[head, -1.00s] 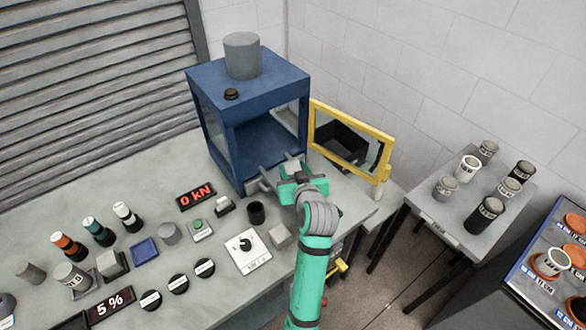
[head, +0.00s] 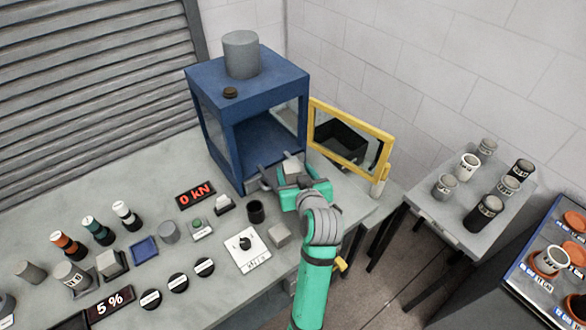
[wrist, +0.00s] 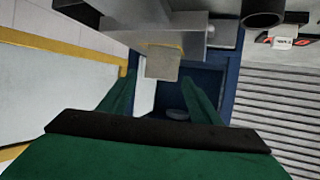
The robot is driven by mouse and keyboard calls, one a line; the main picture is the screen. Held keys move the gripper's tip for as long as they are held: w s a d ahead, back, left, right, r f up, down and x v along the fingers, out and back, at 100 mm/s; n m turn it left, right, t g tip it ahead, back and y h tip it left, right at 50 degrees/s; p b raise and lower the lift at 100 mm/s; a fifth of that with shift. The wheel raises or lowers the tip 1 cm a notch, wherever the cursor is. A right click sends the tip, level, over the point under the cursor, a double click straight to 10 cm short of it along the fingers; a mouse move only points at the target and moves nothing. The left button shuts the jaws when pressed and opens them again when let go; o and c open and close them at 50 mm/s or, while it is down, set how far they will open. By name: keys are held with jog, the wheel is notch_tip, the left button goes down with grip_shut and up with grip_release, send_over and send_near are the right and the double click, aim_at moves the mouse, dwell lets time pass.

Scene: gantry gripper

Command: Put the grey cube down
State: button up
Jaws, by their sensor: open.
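A light grey cube (head: 292,167) sits at the front opening of the blue cabinet (head: 215,125), by a grey metal fixture. In the wrist view the cube (wrist: 163,63) is ahead of the fingers, against grey metal parts; I cannot tell exactly what bears it. My gripper (head: 289,183) is just in front of the cube in the head view and hides part of the fixture. In the wrist view my gripper's green fingers (wrist: 158,92) are spread apart, with nothing between them and a gap to the cube.
The yellow-framed door (head: 350,143) stands open right of the cabinet. A black cup (head: 255,211) stands near. A side table (head: 460,228) holds several canisters.

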jog(key=v, duration=0.8)
jog(key=shift+s, duration=0.3)
jog(key=shift+d+r, duration=0.1)
jog(key=shift+r, duration=0.05)
